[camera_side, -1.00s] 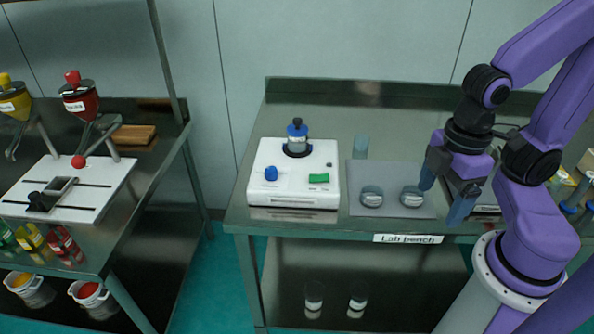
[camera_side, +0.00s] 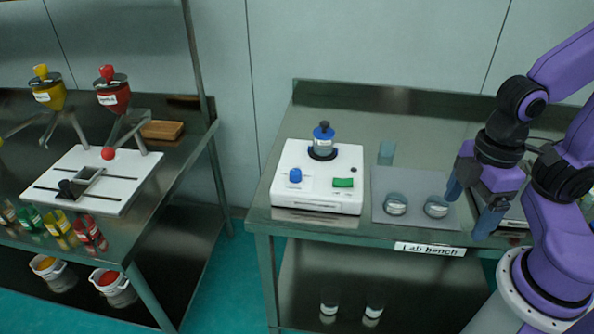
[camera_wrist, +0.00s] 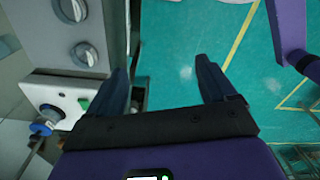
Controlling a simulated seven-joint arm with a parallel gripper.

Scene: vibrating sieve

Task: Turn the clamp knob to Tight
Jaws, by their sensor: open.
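A white sieve machine (camera_side: 346,156) stands on the lab bench, with a blue knob (camera_side: 295,175) at its front left and a green switch (camera_side: 343,183) at its front right. The knob's setting is too small to read. My gripper (camera_side: 472,203) is open and empty, pointing down, well right of the machine. In the wrist view, its fingers (camera_wrist: 165,88) are apart; the machine (camera_wrist: 38,92) is partly seen at lower left.
A separate bench at left holds yellow (camera_side: 50,95) and red (camera_side: 113,97) hoppers.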

